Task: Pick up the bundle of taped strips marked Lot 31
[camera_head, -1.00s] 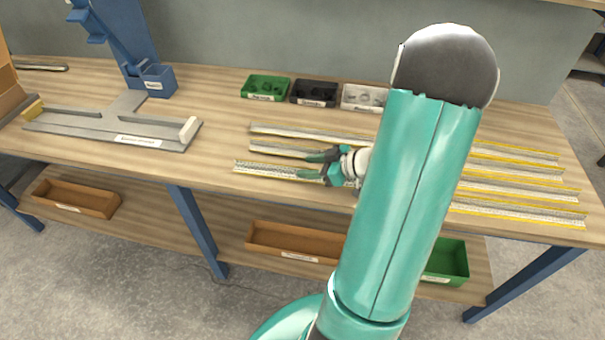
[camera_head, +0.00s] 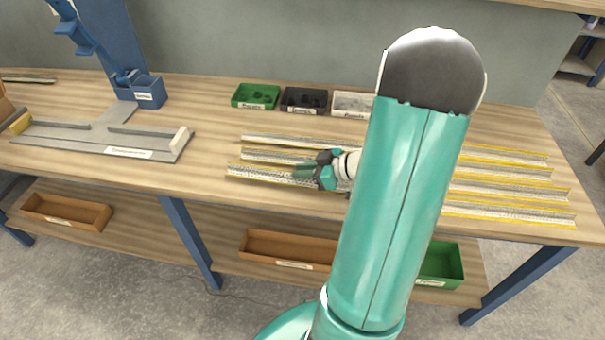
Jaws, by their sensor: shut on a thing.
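Several long, thin metallic strips with yellow edges lie in near-parallel rows across the workbench, some showing left of my arm and some right of it. The front left strip bundle (camera_head: 258,174) reaches under my gripper. My gripper (camera_head: 304,172) is low over the bench, its fingers close together and shut on this front left bundle. My arm hides the middle of the rows and part of the gripper. No Lot 31 mark can be read at this size.
A green bin (camera_head: 256,96), a black bin (camera_head: 304,100) and a white bin (camera_head: 352,104) stand behind the strips. A grey T-shaped fixture (camera_head: 95,140) lies at left by a blue stand (camera_head: 142,92). Bare wood lies between fixture and strips. Trays sit on the shelf below.

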